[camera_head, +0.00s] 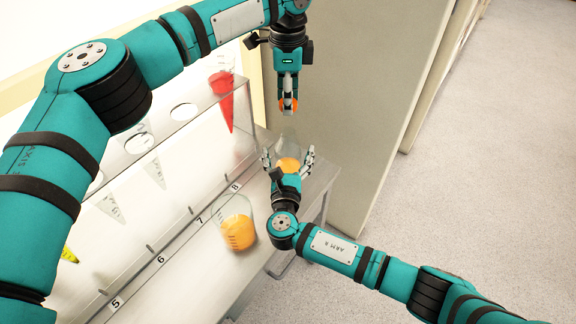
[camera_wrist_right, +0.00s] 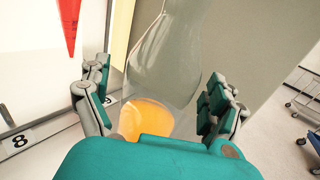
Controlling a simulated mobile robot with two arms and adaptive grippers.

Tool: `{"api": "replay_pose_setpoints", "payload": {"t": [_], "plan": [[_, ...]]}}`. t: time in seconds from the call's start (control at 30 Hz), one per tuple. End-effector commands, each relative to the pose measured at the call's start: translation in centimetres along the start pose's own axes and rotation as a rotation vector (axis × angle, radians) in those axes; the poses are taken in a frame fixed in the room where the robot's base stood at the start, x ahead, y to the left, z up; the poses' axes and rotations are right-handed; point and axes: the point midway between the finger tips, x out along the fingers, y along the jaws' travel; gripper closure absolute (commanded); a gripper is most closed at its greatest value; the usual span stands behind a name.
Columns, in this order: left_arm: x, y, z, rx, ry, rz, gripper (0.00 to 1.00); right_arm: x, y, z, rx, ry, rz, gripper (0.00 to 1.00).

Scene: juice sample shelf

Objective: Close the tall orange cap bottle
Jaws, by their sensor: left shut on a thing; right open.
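A tall clear bottle (camera_head: 288,146) with orange juice in its bottom stands upright near the shelf table's right end. It also shows in the right wrist view (camera_wrist_right: 172,65). My left gripper (camera_head: 288,103) is shut on the orange cap (camera_head: 290,104) and holds it above the bottle's neck, apart from it as far as I can tell. My right gripper (camera_head: 288,158) is open, with its fingers on either side of the bottle's lower part. In the right wrist view the fingers (camera_wrist_right: 160,105) flank the bottle with gaps. My right gripper's palm hides the bottle's base.
A beaker of orange juice (camera_head: 238,232) stands left of my right gripper, near the number 7. A clear rack (camera_head: 190,128) holds a red cone (camera_head: 223,98) and several clear cones. A grey panel (camera_head: 350,90) rises behind the bottle.

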Motion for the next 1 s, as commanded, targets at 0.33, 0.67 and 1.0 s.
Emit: {"api": "replay_pose_setpoints", "payload": {"t": [0.33, 0.67, 1.0], "plan": [[0.0, 0.0, 0.0, 0.000, 0.000, 0.000, 0.73, 0.0, 0.0, 0.0, 0.000, 0.000, 0.000, 0.35], [0.0, 0.0, 0.0, 0.000, 0.000, 0.000, 0.73, -0.1, 0.0, 0.0, -0.001, 0.001, 0.000, 0.78], [2.2, 0.1, 0.0, 0.001, 0.001, 0.004, 0.73, -0.1, 0.0, -0.1, -0.001, 0.001, 0.000, 0.93]]}}
